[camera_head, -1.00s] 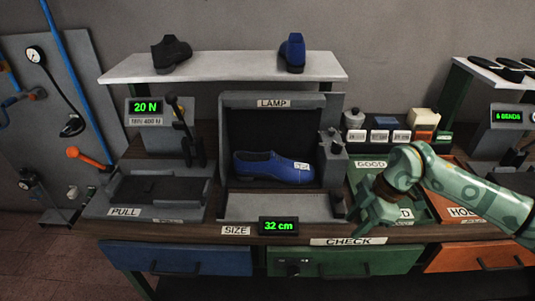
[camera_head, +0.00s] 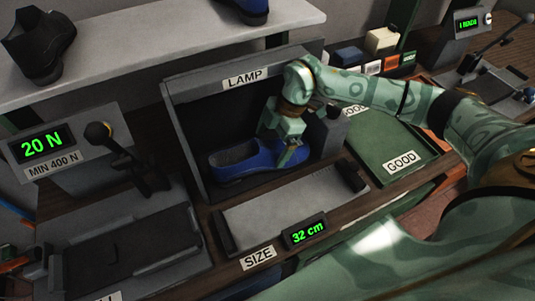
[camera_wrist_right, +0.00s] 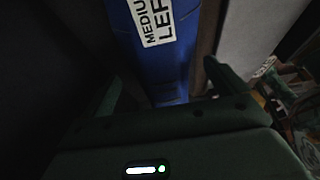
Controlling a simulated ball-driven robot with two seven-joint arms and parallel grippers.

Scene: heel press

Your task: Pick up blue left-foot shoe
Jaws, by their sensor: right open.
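The blue shoe (camera_head: 232,166) lies in the dark lamp box (camera_head: 183,132), its opening toward the left and its front part toward the right, partly behind my gripper. My right gripper (camera_head: 287,155) reaches down into the box over the shoe's front part. In the right wrist view, the blue shoe (camera_wrist_right: 172,75) shows between my two spread fingers (camera_wrist_right: 162,88). A white label (camera_wrist_right: 155,22) on it reads "MEDIU" and "LEF", cut off by the frame. The jaws are open; contact with the shoe cannot be told. My left gripper is not in view.
A grey size plate (camera_head: 285,212) with a 32 cm display (camera_head: 304,232) lies in front of the box. A shelf (camera_head: 140,62) above holds a black shoe (camera_head: 40,45) and another blue shoe (camera_head: 248,8). A green GOOD tray (camera_head: 385,145) is on the right.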

